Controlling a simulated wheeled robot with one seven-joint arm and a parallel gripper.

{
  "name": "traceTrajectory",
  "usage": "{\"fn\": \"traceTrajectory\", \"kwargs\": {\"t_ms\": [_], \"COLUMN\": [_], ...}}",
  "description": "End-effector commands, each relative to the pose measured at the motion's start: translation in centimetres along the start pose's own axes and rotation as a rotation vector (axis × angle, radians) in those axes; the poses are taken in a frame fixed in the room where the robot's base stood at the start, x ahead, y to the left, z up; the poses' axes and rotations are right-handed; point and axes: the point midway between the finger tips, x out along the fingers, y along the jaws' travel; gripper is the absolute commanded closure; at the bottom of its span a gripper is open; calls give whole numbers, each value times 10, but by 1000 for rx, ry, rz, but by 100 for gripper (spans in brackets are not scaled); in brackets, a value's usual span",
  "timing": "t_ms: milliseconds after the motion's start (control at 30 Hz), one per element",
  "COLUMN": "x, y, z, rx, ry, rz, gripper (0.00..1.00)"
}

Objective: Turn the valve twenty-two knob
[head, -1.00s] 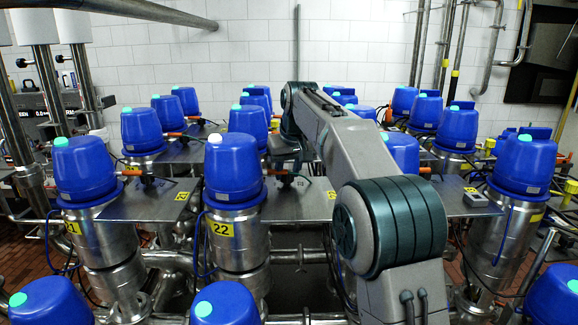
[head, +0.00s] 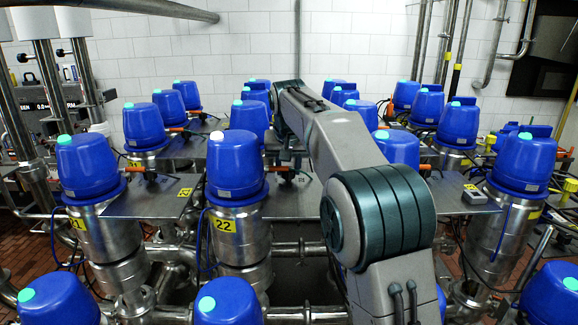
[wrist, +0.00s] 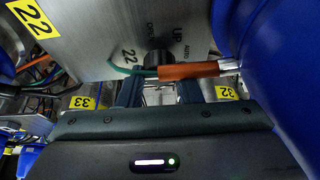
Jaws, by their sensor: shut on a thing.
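Valve 22 (head: 236,168) stands left of centre in the head view, with a blue cap, a white top and a yellow 22 label (head: 225,226). Its metal plate (wrist: 100,50) shows in the wrist view, marked 22, UP and AUTO. The black knob (wrist: 159,60) sits on this plate, partly hidden behind an orange connector (wrist: 188,71). My gripper (wrist: 160,92) has its two dark fingers on either side of the knob, shut on it. The knob's pointing direction cannot be made out. In the head view the fingers are too small to tell.
A neighbouring blue-capped valve (head: 87,168) stands to the left; several more stand around and behind. In the wrist view a large blue cap (wrist: 275,80) is close on the right. Yellow labels 33 (wrist: 82,102) and 32 (wrist: 226,93) show beyond the fingers.

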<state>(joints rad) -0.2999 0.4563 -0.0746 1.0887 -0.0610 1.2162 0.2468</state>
Motion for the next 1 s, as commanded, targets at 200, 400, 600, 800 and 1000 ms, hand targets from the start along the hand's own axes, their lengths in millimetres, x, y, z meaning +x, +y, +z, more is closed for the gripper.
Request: {"fn": "traceTrajectory", "kwargs": {"t_ms": [200, 400, 600, 800, 1000], "x": [-1, 0, -9, -47, -94], "y": [0, 0, 0, 0, 0], "z": [-1, 0, -1, -1, -1], "rx": [-1, -1, -1, -1, -1], "ry": [3, 1, 3, 6, 6], "rz": [-1, -1, -1, -2, -2], "gripper": [46, 46, 46, 46, 46]}}
